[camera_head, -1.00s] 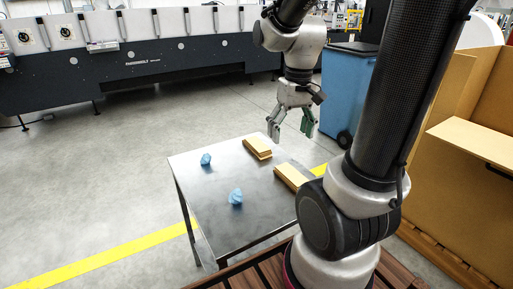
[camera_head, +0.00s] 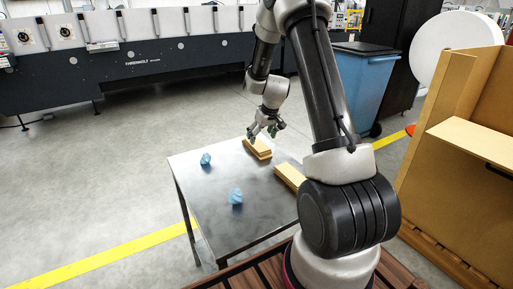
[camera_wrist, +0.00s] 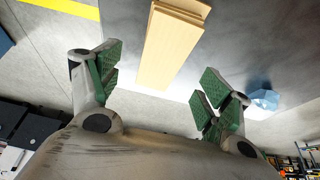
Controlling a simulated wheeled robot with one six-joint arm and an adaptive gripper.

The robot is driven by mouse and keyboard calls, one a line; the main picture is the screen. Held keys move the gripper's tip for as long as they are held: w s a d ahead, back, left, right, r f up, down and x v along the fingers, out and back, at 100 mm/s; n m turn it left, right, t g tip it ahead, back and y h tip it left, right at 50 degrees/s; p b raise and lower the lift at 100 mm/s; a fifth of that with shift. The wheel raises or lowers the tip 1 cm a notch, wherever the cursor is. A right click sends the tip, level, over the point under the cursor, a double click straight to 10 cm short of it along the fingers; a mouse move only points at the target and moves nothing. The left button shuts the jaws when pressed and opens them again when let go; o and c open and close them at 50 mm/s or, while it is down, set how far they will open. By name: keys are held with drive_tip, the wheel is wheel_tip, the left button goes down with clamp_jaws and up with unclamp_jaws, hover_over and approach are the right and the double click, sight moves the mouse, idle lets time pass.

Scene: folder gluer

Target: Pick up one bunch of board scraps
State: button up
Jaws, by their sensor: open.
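One bunch of board scraps (camera_head: 258,152), a flat tan stack, lies near the far right edge of the metal table. A second tan bunch (camera_head: 288,175) lies nearer, partly hidden behind my arm. My gripper (camera_head: 264,134) is open and empty, close above the far end of the first bunch. In the wrist view the green-padded fingers of my gripper (camera_wrist: 160,88) are spread apart. That bunch (camera_wrist: 172,45) shows there ahead of the gap between them, with no visible contact.
The metal table (camera_head: 205,200) also holds two blue crumpled pieces, one at the left (camera_head: 206,159) and one nearer (camera_head: 236,196). A blue bin (camera_head: 360,85) stands behind, and a large cardboard box (camera_head: 460,180) is at the right. Floor left of the table is clear.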

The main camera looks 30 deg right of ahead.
sight(258, 144)
drive_tip(key=x, duration=0.5)
drive_tip(key=shift+a+f, duration=0.2)
drive_tip(key=shift+f, duration=0.05)
drive_tip(key=c, duration=1)
